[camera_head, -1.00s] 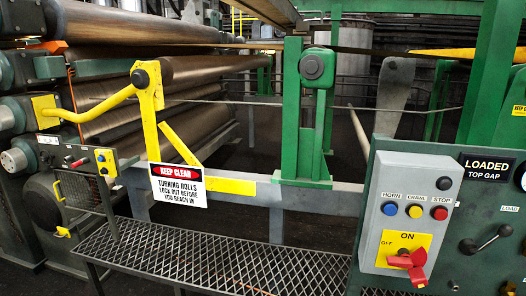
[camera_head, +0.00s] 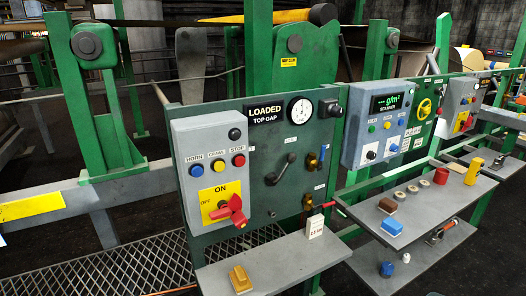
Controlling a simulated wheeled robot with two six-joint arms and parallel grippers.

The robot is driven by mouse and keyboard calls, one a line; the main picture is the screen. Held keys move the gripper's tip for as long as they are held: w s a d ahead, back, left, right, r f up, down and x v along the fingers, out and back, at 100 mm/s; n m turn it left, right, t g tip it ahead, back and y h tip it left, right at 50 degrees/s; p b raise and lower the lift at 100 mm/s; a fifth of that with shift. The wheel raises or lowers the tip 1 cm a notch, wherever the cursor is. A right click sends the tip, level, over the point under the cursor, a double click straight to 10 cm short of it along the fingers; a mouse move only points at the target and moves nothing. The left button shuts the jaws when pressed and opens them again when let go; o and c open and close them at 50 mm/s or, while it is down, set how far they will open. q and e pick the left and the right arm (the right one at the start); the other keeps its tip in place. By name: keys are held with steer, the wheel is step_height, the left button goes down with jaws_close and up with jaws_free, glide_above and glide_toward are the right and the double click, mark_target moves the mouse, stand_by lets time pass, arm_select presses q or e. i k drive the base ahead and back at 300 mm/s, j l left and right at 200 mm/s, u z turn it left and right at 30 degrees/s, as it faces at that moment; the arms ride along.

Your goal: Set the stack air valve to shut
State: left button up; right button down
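Two small brass valves sit on the right part of the green panel (camera_head: 258,222) marked LOADED TOP GAP. The upper brass valve (camera_head: 312,162) has a blue lever (camera_head: 322,153) standing about upright. The lower brass valve (camera_head: 308,202) has a red lever (camera_head: 324,206) pointing to the right, roughly level. The small labels by them are too small to read, so I cannot tell which is the stack air valve. Neither of my grippers is in view.
A grey control box (camera_head: 211,170) with a red rotary switch (camera_head: 230,210) is left of the valves. A black crank handle (camera_head: 281,170) and round gauge (camera_head: 299,110) are nearby.

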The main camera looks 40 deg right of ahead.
mark_target(319, 167)
steer(key=z, duration=1.75)
